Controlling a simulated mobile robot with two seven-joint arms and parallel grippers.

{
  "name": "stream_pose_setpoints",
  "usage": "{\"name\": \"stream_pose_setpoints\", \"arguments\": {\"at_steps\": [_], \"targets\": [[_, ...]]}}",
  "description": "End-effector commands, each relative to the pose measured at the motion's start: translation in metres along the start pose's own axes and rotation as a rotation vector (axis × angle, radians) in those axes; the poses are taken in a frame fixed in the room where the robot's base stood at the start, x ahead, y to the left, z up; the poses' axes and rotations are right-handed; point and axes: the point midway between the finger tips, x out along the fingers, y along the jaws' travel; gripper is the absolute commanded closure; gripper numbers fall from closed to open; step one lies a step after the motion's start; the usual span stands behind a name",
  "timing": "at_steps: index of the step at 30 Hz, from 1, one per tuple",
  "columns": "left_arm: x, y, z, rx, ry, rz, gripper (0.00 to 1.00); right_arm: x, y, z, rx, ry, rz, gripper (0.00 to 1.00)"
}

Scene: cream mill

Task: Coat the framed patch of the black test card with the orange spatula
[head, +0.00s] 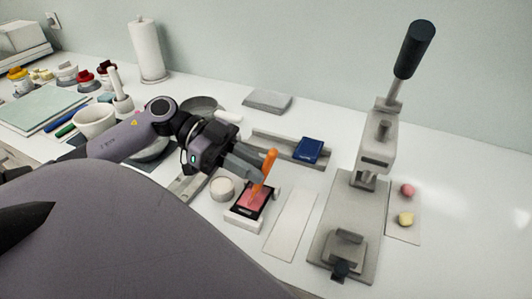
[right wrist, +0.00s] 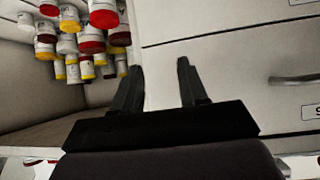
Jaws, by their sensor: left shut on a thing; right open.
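The orange spatula (head: 268,165) is held in my left gripper (head: 258,172), which is shut on it. The spatula is nearly upright, its lower end at the black test card (head: 240,211). The card lies in a pale holder (head: 234,222) on the bench. A reddish-pink area (head: 254,198) covers much of the card's middle; the frame of the patch is too small to make out. Whether the spatula touches the card I cannot tell. My right gripper (right wrist: 163,85) shows in the right wrist view, open and empty, in front of white drawer fronts.
A small round pot (head: 222,189) stands left of the card. A pale strip (head: 291,226) lies to its right, then a lever press (head: 345,225). A blue box (head: 309,150) sits behind. Several red-and-yellow-lidded jars (right wrist: 90,35) show beside my right gripper.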

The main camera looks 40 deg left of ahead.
Motion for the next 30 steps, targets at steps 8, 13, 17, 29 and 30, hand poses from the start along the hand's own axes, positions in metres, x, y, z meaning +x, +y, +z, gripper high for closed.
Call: {"name": "stream_pose_setpoints", "arguments": {"at_steps": [8,13,17,29,30], "targets": [[0.0,-0.018,0.0,0.001,0.0,0.0,1.0,0.0,0.0,0.0,0.0,0.0,0.0,0.57],[0.0,-0.021,0.0,0.0,0.0,0.0,1.0,0.0,0.0,0.0,0.0,0.0,0.0,0.57],[0.0,-0.029,0.0,0.001,0.0,-0.001,1.0,0.0,0.0,0.0,0.0,0.0,0.0,0.57],[0.0,-0.049,-0.001,0.001,0.0,-0.001,1.0,0.0,0.0,0.001,0.0,0.0,0.0,0.57],[0.0,-0.049,0.0,0.0,0.0,0.0,1.0,0.0,0.0,0.001,0.0,0.0,0.0,0.57]]}}
